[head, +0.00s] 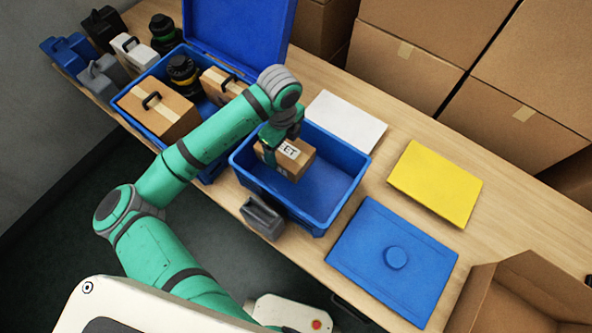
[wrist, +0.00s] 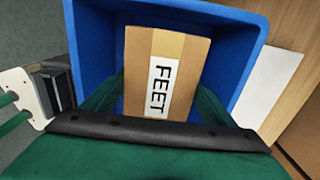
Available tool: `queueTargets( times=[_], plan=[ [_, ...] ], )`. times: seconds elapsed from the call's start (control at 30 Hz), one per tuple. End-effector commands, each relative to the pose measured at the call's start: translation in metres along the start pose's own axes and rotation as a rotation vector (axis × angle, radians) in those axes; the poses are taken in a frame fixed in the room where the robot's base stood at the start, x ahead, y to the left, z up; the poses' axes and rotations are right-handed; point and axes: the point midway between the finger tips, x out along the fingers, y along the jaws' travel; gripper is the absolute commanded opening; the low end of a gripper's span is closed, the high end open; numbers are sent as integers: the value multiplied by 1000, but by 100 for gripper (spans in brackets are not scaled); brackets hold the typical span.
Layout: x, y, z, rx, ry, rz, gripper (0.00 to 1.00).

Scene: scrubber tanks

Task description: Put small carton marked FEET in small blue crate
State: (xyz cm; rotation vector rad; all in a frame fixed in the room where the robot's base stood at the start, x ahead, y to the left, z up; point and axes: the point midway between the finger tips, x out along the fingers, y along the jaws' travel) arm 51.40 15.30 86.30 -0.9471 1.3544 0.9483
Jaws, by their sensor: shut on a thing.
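The small carton marked FEET (head: 293,157) is brown with a white label, and its lettering reads in full in the wrist view (wrist: 185,53). My gripper (head: 283,146) is shut on the carton, with a finger on each side of it. The small blue crate (head: 335,205) stands open on the wooden table. The carton is over the left part of the crate's opening, its lower part inside the rim. I cannot tell whether it touches the crate floor. The blue crate wall (wrist: 92,50) surrounds the carton in the wrist view.
A larger blue crate (head: 150,77) with a raised lid holds cartons and a dark canister at left. A grey container (head: 262,217) stands against the small crate's front. A blue lid (head: 362,280), yellow panel (head: 436,184) and white panel (head: 345,121) lie around it.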

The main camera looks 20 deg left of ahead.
Motion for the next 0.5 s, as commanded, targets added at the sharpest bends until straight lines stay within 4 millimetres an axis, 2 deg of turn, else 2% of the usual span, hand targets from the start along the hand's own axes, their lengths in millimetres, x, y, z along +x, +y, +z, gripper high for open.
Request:
queueTargets(
  times=[0.2, 0.5],
  plan=[
    [38, 1, 0, -1, 1, 2, 50],
    [62, 0, 0, -1, 0, 0, 50]
  ],
)
